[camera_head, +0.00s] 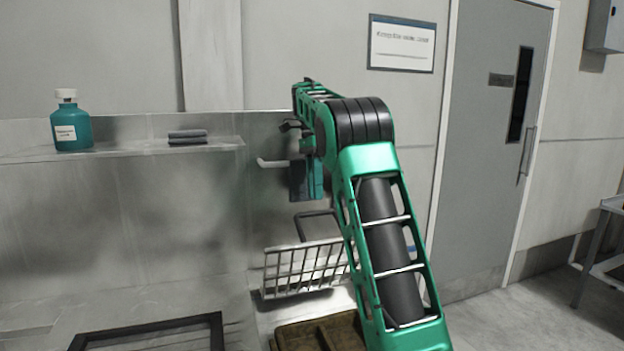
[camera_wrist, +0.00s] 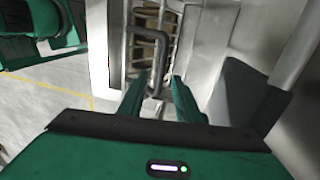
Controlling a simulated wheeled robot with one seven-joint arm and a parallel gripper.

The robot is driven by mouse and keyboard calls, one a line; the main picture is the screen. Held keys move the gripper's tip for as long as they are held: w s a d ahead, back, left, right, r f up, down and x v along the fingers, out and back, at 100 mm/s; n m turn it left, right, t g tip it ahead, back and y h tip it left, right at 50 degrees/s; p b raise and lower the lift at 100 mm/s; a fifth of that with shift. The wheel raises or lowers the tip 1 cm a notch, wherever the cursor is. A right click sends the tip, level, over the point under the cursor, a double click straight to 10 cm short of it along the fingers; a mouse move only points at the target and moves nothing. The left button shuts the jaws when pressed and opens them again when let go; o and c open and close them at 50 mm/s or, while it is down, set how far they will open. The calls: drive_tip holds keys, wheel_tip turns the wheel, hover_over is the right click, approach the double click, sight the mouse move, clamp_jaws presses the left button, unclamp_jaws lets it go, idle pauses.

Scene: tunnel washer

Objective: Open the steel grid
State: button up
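The steel grid (camera_head: 305,268) is a pale barred panel tilted low beside the washer, partly hidden behind my arm. A dark bent handle (camera_head: 302,228) rises from its upper side. In the wrist view the bars of the grid (camera_wrist: 150,18) show at the top, with the dark handle (camera_wrist: 162,50) in front of them. My gripper (camera_wrist: 156,86) is open, its two green fingers apart, and the near end of the handle appears between or just beyond the fingertips. I cannot tell whether they touch. In the head view my gripper (camera_head: 306,180) points down above the handle.
A brown slatted tray (camera_head: 300,335) lies below the grid. A dark frame (camera_head: 150,325) is at lower left.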

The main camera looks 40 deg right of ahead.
drive_tip(key=shift+w+d+r, duration=0.1)
drive_tip(key=shift+w+r, duration=0.1)
drive_tip(key=shift+r, duration=0.8)
drive_tip(key=shift+w+d+r, duration=0.1)
drive_tip(key=shift+w+r, duration=0.1)
drive_tip(key=shift+r, duration=0.8)
drive_tip(key=shift+c, duration=0.3)
